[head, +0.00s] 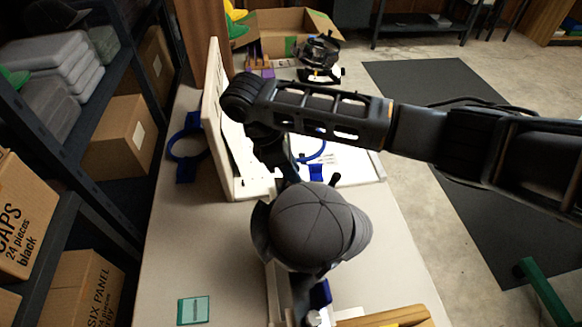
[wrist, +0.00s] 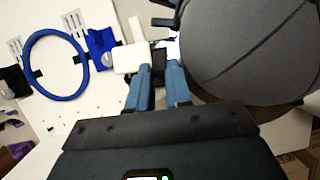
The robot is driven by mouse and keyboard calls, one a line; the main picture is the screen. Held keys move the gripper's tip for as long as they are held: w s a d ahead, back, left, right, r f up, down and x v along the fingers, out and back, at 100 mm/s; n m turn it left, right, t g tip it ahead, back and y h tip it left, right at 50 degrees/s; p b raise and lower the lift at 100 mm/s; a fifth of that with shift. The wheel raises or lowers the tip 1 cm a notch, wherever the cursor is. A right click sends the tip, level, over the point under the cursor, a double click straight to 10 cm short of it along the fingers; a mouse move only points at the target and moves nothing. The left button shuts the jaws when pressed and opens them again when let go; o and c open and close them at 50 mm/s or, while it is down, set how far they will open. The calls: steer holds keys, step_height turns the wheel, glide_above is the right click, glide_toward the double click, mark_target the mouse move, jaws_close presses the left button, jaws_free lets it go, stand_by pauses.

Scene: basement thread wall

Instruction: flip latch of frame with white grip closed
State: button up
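A dark grey cap (head: 312,225) sits on a stand near the front of the table; its crown fills the right of the wrist view (wrist: 250,45). A white grip (wrist: 131,60) shows left of the cap in the wrist view, close by the tip of my left finger. Dark frame parts (wrist: 165,22) show beside the cap; the latch itself is hard to make out. My gripper (wrist: 159,68) has two blue fingers with a narrow gap between them. I cannot see the white grip held between them. In the head view, the fingertips are hidden behind my arm and the cap.
A white upright board (head: 213,120) stands behind the cap. A blue hoop (wrist: 57,65) with a blue bracket (wrist: 101,45) is beyond the fingers. A teal box (head: 194,310) lies at front left. An open carton (head: 275,30) stands at the back. Shelves line the left.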

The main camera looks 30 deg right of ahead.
jaws_close()
steer(key=y, duration=0.1)
steer(key=d+t+y, duration=0.1)
steer(key=s+d+y, duration=0.1)
steer(key=y, duration=0.1)
steer(key=shift+d+r+t, duration=0.2)
steer(key=shift+r+t, duration=0.15)
steer(key=shift+t, duration=0.05)
steer(key=shift+s+d+f+t+y+b, duration=0.15)
steer(key=shift+d+t+y+b, duration=0.2)
steer(key=shift+y, duration=0.3)
steer(key=shift+s+d+r+t+y+b, duration=0.1)
steer(key=shift+s+d+t+y+b, duration=0.25)
steer(key=shift+y, duration=0.35)
steer(key=shift+d+f+t+y+b, duration=0.1)
steer(key=shift+d+t+y+b, duration=0.1)
steer(key=shift+d+y, duration=0.35)
steer(key=shift+a, duration=0.1)
steer(key=shift+o, duration=1.4)
jaws_free()
